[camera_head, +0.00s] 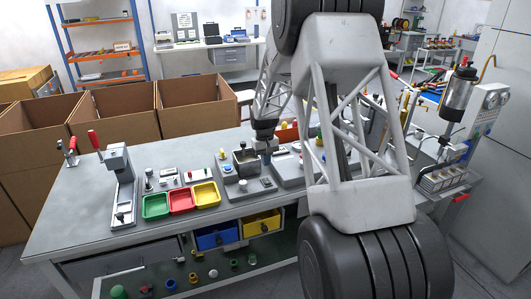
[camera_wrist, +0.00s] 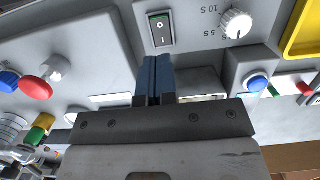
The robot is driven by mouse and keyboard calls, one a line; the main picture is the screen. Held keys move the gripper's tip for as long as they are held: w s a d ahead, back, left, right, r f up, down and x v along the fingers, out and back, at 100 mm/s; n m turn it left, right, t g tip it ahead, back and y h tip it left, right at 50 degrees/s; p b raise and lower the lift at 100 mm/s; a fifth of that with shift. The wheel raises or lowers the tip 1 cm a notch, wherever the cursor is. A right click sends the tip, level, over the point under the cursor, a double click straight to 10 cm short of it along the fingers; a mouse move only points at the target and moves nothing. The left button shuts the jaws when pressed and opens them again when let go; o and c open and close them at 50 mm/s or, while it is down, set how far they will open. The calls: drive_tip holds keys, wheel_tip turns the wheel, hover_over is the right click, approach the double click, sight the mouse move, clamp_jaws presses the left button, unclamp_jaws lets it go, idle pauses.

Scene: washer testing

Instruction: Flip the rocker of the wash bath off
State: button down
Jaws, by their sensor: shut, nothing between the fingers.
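The rocker (camera_wrist: 161,31) is a black switch marked O and I, with a green strip at one end, on a grey panel in the wrist view. Which end is pressed in is not clear. My gripper (camera_wrist: 155,58) has its two blue fingers together, empty, with the tips just below the rocker in the picture; contact cannot be told. In the head view the wash bath (camera_head: 245,158) appears as a grey unit with a metal basin, right of the yellow tray. My gripper (camera_head: 265,152) is down at its right side. The rocker cannot be made out there.
A white timer knob (camera_wrist: 236,24) sits beside the rocker. Green, red and yellow trays (camera_head: 206,194) stand left of the bath. A grey unit (camera_head: 288,172) stands close on the right.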

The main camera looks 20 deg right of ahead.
sight(267, 182)
drive_tip(key=f, duration=0.5)
drive_tip(key=s+f, duration=0.1)
drive_tip(key=f, duration=0.1)
drive_tip(key=shift+s+f, duration=0.1)
drive_tip(key=shift+f, duration=0.1)
